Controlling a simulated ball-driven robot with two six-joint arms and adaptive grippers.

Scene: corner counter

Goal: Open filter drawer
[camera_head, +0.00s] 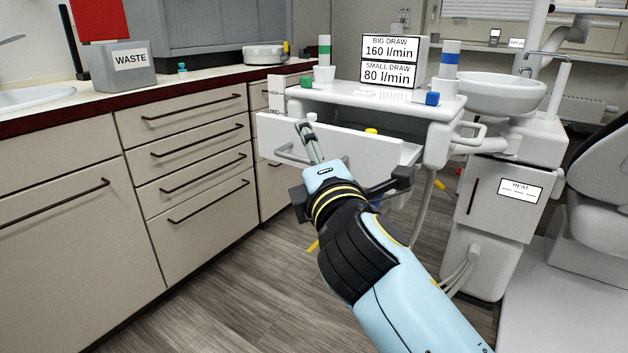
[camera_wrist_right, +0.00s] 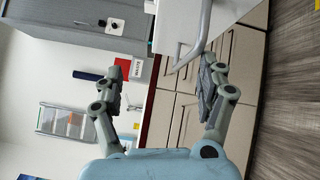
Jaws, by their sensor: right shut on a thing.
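The white filter drawer (camera_head: 350,147) stands pulled out below the instrument tray, and its open top shows behind the front panel. Its pale bar handle (camera_head: 287,153) is on the front panel, and the handle's curved bar also shows in the right wrist view (camera_wrist_right: 204,35). My right gripper (camera_head: 308,143) is at the handle, shut on it; its fingers partly cover the panel. In the right wrist view, the bar runs down beside the right-hand finger. A small yellow thing (camera_head: 371,131) shows at the drawer's opening. My left gripper is not in view.
The white tray (camera_head: 380,103) above bears a sign box (camera_head: 392,62), striped cylinders and small coloured blocks. Beige cabinets (camera_head: 190,160) stand to the left, a basin (camera_head: 500,95) and dental chair to the right.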

